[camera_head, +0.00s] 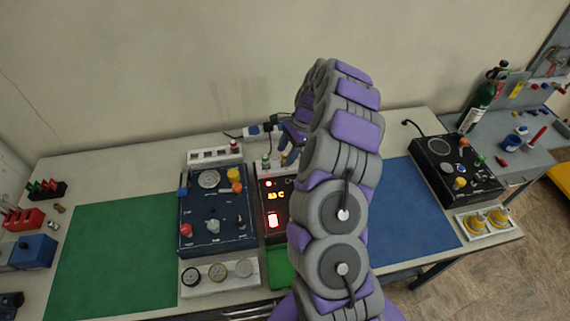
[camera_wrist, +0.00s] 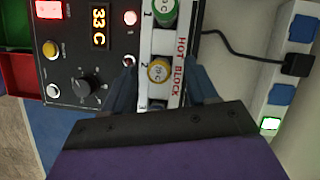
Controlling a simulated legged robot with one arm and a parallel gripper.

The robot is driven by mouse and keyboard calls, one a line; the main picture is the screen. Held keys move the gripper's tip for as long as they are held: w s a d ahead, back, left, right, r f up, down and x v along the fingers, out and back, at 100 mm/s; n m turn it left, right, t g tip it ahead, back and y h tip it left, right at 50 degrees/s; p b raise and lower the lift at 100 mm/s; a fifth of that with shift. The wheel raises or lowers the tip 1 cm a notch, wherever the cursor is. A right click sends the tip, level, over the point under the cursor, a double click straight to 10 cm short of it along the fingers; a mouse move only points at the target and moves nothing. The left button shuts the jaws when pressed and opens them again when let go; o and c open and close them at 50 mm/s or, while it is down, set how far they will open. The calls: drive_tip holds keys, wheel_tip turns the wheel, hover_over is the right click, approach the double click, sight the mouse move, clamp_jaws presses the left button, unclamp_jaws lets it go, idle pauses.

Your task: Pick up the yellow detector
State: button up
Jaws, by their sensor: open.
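In the wrist view a round yellow-ringed detector (camera_wrist: 159,71) with a temperature label sits in slot 2 of the white rack marked HOT BLOCK (camera_wrist: 181,45). My gripper (camera_wrist: 161,78) is open, with one blue finger on each side of the yellow detector. I cannot tell whether the fingers touch it or how far above it they are. A green-ringed detector (camera_wrist: 164,12) sits in slot 1. Slot 3 is mostly hidden by my gripper. In the head view my gripper (camera_head: 288,148) is at the back of the bench, and my arm hides much of the rack.
A black panel (camera_wrist: 75,60) with a lit 33 C display and knobs adjoins the rack. A power strip (camera_wrist: 272,92) with a black plug and cable lies to the right. In the head view, a green mat (camera_head: 115,245) and a blue mat (camera_head: 412,215) are bare.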

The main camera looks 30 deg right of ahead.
drive_tip(key=shift+x, duration=1.2)
drive_tip(key=shift+c, duration=0.2)
clamp_jaws()
